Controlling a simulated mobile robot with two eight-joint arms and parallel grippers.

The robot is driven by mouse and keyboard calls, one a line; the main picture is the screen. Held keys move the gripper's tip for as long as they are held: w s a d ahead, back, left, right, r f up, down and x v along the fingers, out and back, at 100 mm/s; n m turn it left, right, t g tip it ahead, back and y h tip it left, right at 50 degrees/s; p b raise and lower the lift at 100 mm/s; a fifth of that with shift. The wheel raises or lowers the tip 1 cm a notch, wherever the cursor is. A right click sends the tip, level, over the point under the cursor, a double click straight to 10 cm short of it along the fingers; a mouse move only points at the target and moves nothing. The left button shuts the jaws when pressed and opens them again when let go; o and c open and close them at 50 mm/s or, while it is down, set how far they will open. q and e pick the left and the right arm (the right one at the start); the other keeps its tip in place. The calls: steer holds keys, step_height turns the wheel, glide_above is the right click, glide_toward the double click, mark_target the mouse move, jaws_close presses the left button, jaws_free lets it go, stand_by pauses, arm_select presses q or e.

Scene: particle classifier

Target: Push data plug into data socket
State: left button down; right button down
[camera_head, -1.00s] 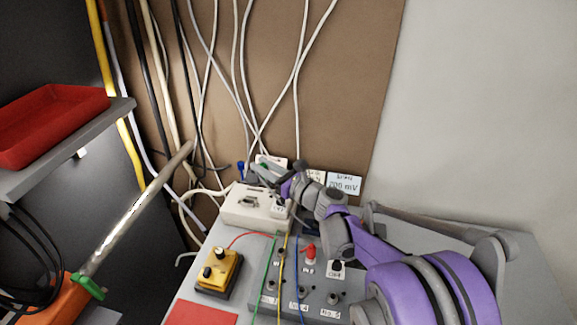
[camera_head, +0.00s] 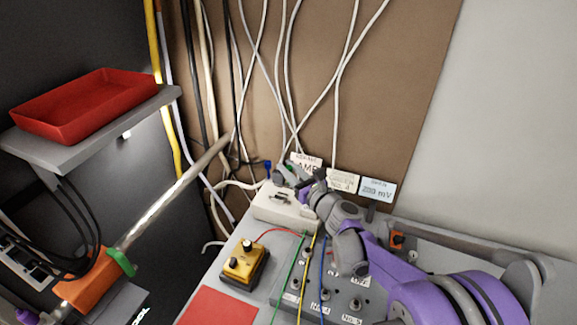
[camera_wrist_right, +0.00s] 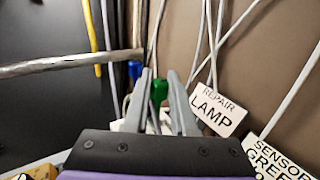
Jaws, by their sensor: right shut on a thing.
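My right gripper (camera_head: 284,176) is above the back of a white box (camera_head: 272,209) on the grey bench. In the right wrist view its two grey fingers (camera_wrist_right: 159,100) are closed around a green plug (camera_wrist_right: 158,91). A blue plug (camera_wrist_right: 135,70) is just left of the fingers there; it also shows in the head view (camera_head: 267,166). The white box has a dark fitting on its top. I cannot tell which part is the data socket, and the fingers hide part of the area behind them. My left gripper's fingers are not seen.
Labels stand behind the box, including REPAIR LAMP (camera_wrist_right: 219,109) and a 200 mV card (camera_head: 377,191). Pale cables hang down the brown board. A yellow box (camera_head: 242,262) and red mat (camera_head: 220,308) lie in front. A silver rod (camera_head: 170,198) slants at left below a red tray (camera_head: 92,106).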

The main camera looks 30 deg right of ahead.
mark_target(289, 184)
steer(key=shift+f+b, duration=1.15)
steer(key=shift+f, duration=0.8)
steer(key=shift+f+b, duration=0.85)
steer(key=shift+f, duration=0.45)
steer(key=c, duration=0.7)
jaws_free()
steer(key=shift+o, duration=0.2)
steer(key=s, duration=0.5)
steer(key=s+d, duration=0.1)
steer(key=s, duration=0.1)
steer(key=shift+s, duration=0.25)
steer(key=shift+a, duration=0.1)
